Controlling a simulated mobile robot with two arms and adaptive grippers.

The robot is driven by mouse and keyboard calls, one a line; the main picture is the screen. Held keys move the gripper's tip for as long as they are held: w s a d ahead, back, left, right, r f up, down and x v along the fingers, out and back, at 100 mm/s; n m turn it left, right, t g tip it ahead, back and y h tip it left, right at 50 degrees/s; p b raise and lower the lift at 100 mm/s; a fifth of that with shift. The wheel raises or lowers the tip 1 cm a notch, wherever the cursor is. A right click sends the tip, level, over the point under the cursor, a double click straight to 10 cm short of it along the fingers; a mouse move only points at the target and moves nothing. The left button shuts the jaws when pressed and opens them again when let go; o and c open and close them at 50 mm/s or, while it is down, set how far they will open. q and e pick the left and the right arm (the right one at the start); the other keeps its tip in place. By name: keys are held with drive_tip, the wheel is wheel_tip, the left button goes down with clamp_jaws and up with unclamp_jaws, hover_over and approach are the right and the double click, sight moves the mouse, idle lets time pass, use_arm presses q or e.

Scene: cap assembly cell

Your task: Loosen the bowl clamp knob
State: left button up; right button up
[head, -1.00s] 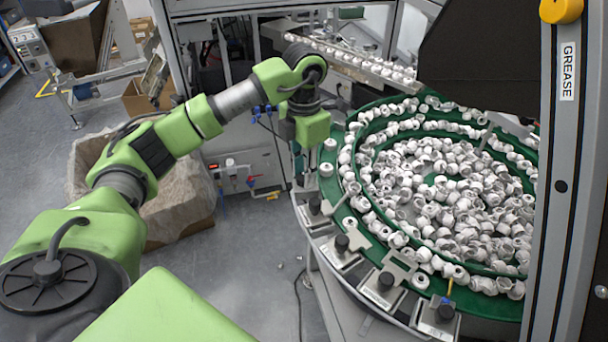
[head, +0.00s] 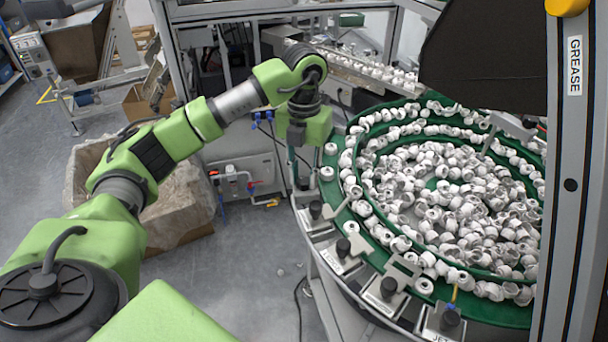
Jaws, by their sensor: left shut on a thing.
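My left gripper (head: 298,160) points down at the left rim of the green bowl (head: 345,190), below its green wrist block. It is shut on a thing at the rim. Its place in the row of clamps fits a bowl clamp knob, but the wrist and fingers hide it. Other black clamp knobs show along the near rim: one just in front of the gripper (head: 315,209), then a second knob (head: 343,246), a third knob (head: 388,287) and one at the bottom (head: 450,317). My right gripper is not in view.
White caps (head: 450,200) fill the bowl and its track. A grey post marked GREASE (head: 574,130) and a dark panel (head: 485,60) stand at the right. A lined box (head: 180,200) stands on the floor at left. The floor before the bowl is mostly clear.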

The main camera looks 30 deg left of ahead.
sight(304, 180)
use_arm(q)
drive_tip(key=shift+r, duration=0.1)
drive_tip(key=o, duration=1.1)
wheel_tip(304, 180, up, 12)
idle(0.7)
